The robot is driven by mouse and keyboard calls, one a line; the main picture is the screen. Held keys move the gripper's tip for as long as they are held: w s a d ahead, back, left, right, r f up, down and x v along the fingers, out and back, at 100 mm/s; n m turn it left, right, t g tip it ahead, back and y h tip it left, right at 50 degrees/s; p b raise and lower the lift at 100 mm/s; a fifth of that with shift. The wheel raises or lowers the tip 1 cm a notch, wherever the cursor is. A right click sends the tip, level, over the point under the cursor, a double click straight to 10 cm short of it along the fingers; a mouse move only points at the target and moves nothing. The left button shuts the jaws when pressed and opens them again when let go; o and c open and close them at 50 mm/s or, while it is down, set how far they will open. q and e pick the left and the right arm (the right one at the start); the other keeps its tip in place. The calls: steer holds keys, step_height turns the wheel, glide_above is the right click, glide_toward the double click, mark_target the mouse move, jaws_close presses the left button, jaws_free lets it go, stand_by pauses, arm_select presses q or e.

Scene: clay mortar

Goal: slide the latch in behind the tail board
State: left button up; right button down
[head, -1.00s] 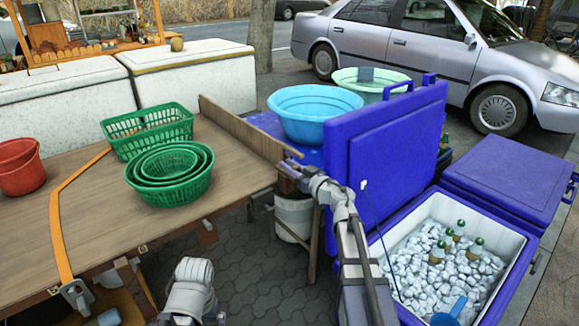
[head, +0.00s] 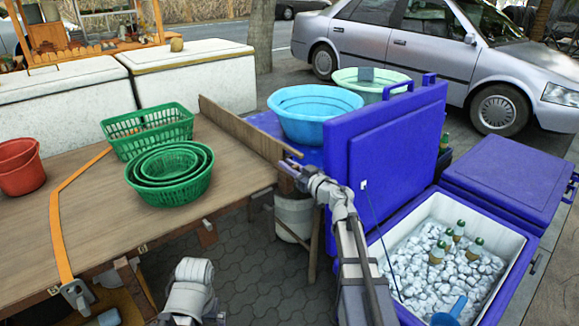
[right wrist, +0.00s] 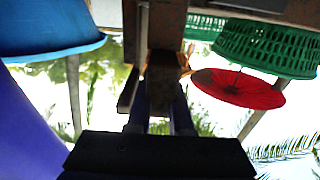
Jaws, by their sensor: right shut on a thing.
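The tail board (head: 240,128) is a long brown wooden board standing upright along the right end of the table. My right gripper (head: 295,171) is at the near end of the board, just beyond the table's corner. It is shut on a small brown wooden piece that looks like the latch; my gripper hides much of it in the head view. In the right wrist view, the fingers (right wrist: 158,118) are on either side of this brown wood (right wrist: 166,38). I cannot tell whether the latch is behind the board.
The table (head: 95,205) carries green baskets (head: 168,178), a red bucket (head: 20,168) and an orange strap (head: 57,220). A blue cooler lid (head: 385,150) stands close right of my right gripper. A blue basin (head: 315,112) is behind it, and a white bucket (head: 293,218) is below.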

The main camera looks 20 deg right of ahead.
steer(key=x, duration=0.4)
steer(key=shift+s+d, duration=0.1)
steer(key=shift+s, duration=0.05)
steer(key=c, duration=0.8)
jaws_free()
steer(key=v, duration=0.7)
steer(key=shift+s, duration=0.35)
steer(key=shift+d, duration=0.1)
